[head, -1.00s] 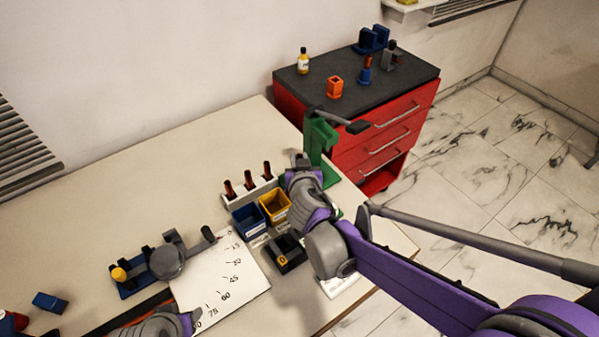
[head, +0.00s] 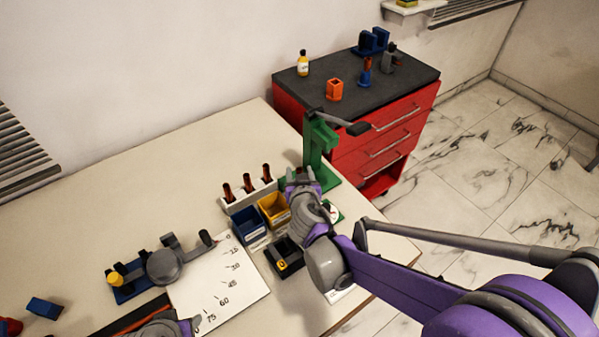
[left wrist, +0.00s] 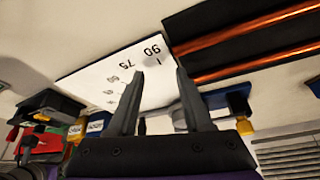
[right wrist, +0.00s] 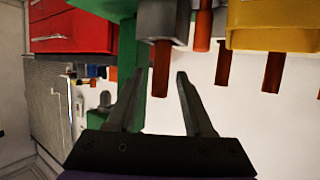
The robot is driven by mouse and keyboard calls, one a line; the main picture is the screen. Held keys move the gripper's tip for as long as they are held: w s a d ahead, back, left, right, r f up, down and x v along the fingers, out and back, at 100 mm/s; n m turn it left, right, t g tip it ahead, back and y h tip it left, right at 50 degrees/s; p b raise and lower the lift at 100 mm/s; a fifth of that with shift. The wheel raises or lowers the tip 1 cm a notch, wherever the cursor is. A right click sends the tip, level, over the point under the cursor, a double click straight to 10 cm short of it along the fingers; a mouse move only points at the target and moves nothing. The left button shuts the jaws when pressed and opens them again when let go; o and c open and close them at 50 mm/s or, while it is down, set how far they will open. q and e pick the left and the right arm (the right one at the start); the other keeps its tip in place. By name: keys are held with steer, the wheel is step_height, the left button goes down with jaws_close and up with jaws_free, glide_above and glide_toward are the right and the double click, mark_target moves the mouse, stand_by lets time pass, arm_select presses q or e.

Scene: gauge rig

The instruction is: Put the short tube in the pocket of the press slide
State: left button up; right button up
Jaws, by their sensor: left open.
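The green press (head: 314,150) stands near the table's right end, its dark lever on top. In the right wrist view a grey block (right wrist: 176,28), probably the press slide, sits by the green post (right wrist: 132,75). A short brown tube (right wrist: 161,66) sticks out of that block. My right gripper (right wrist: 156,76) is open, its fingertips on either side of the tube's end with gaps showing. My left gripper (left wrist: 158,74) is open and empty above the angle card (left wrist: 105,72).
A white rack (head: 238,205) with brown tubes stands behind a blue bin (head: 248,226) and a yellow bin (head: 273,208). A black holder (head: 285,258) is in front. A blue fixture (head: 127,284) lies left of the card. A red cabinet (head: 350,148) stands beyond the table.

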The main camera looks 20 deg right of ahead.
arm_select(q)
steer(key=shift+r, duration=0.15)
arm_select(e)
steer(key=shift+r, duration=0.25)
arm_select(q)
step_height(320, 180, up, 2)
steer(key=shift+w+r+p, duration=0.1)
steer(key=shift+r+p, duration=0.05)
steer(key=shift+p, duration=1.1)
arm_select(e)
steer(key=v, duration=1.2)
